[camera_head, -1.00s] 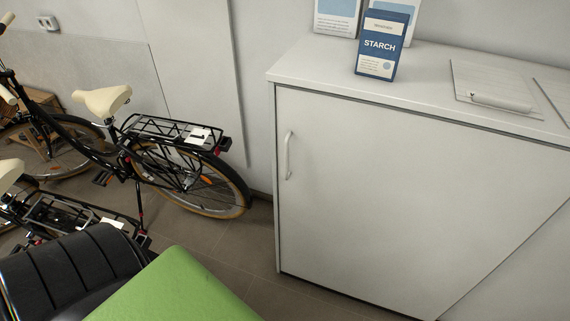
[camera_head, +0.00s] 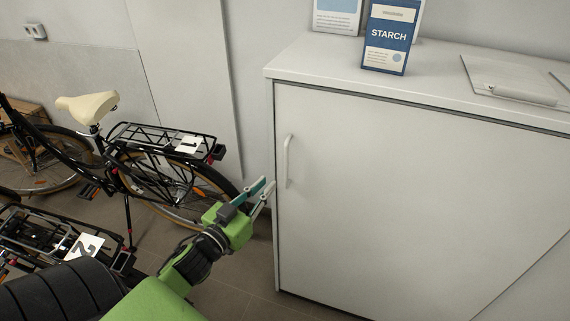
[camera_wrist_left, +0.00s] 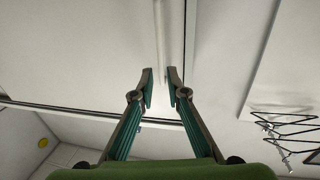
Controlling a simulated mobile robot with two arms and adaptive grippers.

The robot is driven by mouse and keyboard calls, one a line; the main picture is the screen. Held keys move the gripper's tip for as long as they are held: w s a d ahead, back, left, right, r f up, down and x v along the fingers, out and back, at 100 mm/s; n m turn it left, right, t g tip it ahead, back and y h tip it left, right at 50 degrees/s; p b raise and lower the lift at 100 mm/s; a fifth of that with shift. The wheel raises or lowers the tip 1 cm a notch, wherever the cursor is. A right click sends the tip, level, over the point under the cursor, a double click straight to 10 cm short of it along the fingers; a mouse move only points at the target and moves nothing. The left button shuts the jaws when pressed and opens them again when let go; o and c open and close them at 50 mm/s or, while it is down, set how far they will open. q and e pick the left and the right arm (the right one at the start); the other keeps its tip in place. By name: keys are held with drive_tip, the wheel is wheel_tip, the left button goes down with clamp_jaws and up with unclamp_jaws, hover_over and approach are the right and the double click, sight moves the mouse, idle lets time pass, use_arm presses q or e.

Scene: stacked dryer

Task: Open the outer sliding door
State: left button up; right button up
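The white cabinet's front door panel (camera_head: 400,200) is closed, with a pale vertical bar handle (camera_head: 288,160) near its left edge. My left gripper (camera_head: 268,190) is just left of the cabinet's front left edge, beside and slightly below the handle, pointing toward it. In the left wrist view its two fingers (camera_wrist_left: 161,78) stand apart with a narrow gap between the tips. A pale vertical bar, apparently the handle (camera_wrist_left: 160,35), lines up with that gap. I cannot tell whether it is between the fingers; no grip shows. My right gripper is not in view.
Bicycles stand on the left, one with a rear rack (camera_head: 165,140) behind my left arm. Bare floor (camera_head: 255,290) shows before the cabinet.

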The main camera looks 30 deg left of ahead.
sight(285, 165)
use_arm(q)
drive_tip(key=w, duration=0.7)
drive_tip(key=w+p, duration=0.1)
drive_tip(key=w, duration=0.3)
drive_tip(key=shift+w+a, duration=0.15)
drive_tip(key=shift+a, duration=0.1)
clamp_jaws()
